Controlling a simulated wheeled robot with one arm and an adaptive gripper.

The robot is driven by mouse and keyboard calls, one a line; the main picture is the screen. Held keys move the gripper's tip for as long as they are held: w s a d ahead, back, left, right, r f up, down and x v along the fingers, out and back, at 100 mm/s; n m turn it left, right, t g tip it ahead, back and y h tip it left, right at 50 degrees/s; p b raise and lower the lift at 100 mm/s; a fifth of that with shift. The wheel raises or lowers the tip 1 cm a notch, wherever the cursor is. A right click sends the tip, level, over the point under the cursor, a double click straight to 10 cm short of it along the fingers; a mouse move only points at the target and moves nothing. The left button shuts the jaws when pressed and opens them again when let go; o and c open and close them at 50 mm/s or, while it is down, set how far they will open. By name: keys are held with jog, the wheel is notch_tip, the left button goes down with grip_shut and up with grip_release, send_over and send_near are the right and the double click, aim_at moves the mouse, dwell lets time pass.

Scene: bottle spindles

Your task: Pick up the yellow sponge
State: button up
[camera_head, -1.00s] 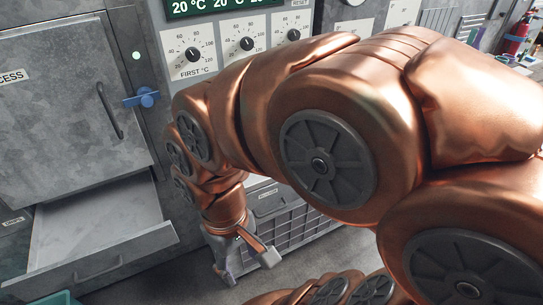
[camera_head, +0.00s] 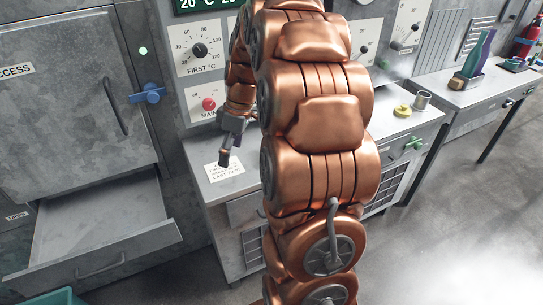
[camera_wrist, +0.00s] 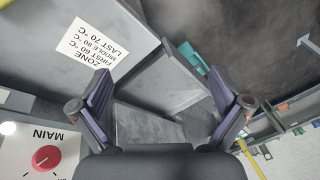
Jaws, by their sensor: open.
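A small yellow object (camera_head: 402,110) lies on the right part of the grey counter, beside a metal cup (camera_head: 422,100). It is too small to tell for certain that it is the sponge. My gripper (camera_head: 226,157) is above the left end of the counter, near a white paper label (camera_head: 224,170), with my arm between it and the yellow object. In the wrist view my gripper (camera_wrist: 160,88) is open, its two fingers wide apart with nothing between them. No sponge can be made out in the wrist view.
The counter (camera_head: 202,158) stands under a panel with dials and a red MAIN knob (camera_head: 208,104). A green valve handle (camera_head: 414,143) sits at its front right. An open drawer (camera_head: 110,255) juts out at left. A side table (camera_head: 466,97) holds bottles. The floor at right is clear.

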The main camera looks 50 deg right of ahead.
jog(key=w+d+f+n, duration=0.1)
jog(key=d+f, duration=0.1)
jog(key=d, duration=0.5)
jog(key=w+d+f+n+t, duration=0.1)
jog(key=d+f, duration=0.2)
jog(key=d, duration=0.4)
jog(key=d+f+n+t+b, duration=0.1)
jog(key=d+f, duration=0.1)
jog(key=d, duration=0.5)
jog(key=shift+w+d+f, duration=0.25)
jog(key=shift+w+d, duration=0.15)
jog(key=shift+d+f, duration=0.15)
jog(key=shift+f, duration=0.1)
jog(key=shift+p+x, duration=1.45)
jog(key=shift+x, duration=2.3)
jog(key=c, duration=0.6)
jog(key=shift+o, duration=0.2)
